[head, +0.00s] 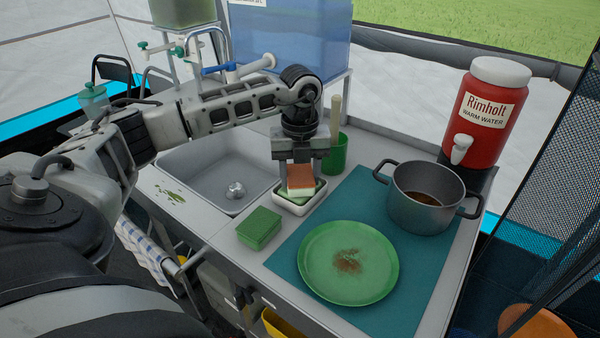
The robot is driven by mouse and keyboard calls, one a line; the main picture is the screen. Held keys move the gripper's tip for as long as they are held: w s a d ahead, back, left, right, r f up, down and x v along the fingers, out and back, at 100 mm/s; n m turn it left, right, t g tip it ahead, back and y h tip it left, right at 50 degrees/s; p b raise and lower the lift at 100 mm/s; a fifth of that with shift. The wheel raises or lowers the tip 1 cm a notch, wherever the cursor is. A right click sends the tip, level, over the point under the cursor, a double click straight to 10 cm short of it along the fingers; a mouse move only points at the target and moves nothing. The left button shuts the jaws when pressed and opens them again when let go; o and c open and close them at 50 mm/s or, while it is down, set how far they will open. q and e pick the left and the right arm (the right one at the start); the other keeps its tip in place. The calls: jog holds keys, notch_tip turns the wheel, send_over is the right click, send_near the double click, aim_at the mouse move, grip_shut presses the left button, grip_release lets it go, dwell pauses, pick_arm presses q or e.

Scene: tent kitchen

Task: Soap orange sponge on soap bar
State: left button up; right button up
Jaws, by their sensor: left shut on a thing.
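An orange sponge (300,177) with a pale lower layer is held in my left gripper (301,168), which is shut on it and points down. The sponge is right over a pale green soap bar (311,189) in a white dish (295,208) with a dark inner edge. The sponge covers most of the soap; I cannot tell whether the two touch. My right gripper is not in view.
A green box (259,228) stands just left of a soiled green plate (382,262) on a teal mat (403,317). The sink (205,168) lies left of the dish. A green cup (337,153) stands behind it, a grey pot (424,207) and red dispenser (485,118) right.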

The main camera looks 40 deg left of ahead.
aim_at(301, 173)
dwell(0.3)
pick_arm(q)
jog(key=shift+r, duration=0.1)
notch_tip(301, 173, up, 7)
jog(key=p, duration=0.5)
jog(key=shift+p, duration=0.4)
dwell(0.5)
jog(key=shift+d, duration=0.1)
